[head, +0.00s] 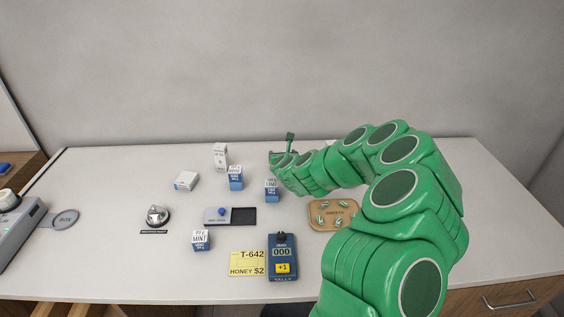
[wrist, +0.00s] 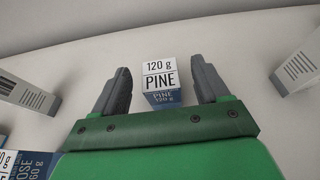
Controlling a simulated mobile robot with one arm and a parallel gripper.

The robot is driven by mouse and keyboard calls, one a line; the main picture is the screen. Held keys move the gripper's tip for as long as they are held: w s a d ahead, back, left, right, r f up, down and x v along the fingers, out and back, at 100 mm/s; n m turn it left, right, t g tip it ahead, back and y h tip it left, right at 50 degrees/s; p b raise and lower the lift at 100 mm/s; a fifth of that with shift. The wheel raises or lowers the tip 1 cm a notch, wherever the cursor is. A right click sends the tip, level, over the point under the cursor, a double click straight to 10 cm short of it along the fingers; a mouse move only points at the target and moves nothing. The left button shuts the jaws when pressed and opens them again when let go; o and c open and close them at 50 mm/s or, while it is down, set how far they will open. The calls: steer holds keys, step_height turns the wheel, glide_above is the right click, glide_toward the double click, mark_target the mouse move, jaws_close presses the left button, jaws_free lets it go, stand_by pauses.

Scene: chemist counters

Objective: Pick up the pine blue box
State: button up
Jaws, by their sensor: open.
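The pine box (wrist: 160,82), with a white label top reading "120 g PINE" and a blue lower face, stands in the wrist view between the two fingers of my gripper (wrist: 160,88). The fingers are open, one on each side of the box, with gaps visible between them and it. In the head view my gripper (head: 283,151) is over the back part of the counter, and I cannot make out the pine box there; my arm may hide it.
Blue-and-white boxes (head: 236,178) (head: 272,190) and a tall white box (head: 220,156) stand left of my gripper. A mint box (head: 201,240), bell (head: 157,215), blue counter device (head: 283,257) and wooden tray (head: 319,224) are nearer the front. The counter's right end (head: 490,210) is clear.

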steer(key=shift+x, duration=1.9)
steer(key=shift+f, duration=0.2)
steer(key=c, duration=1.1)
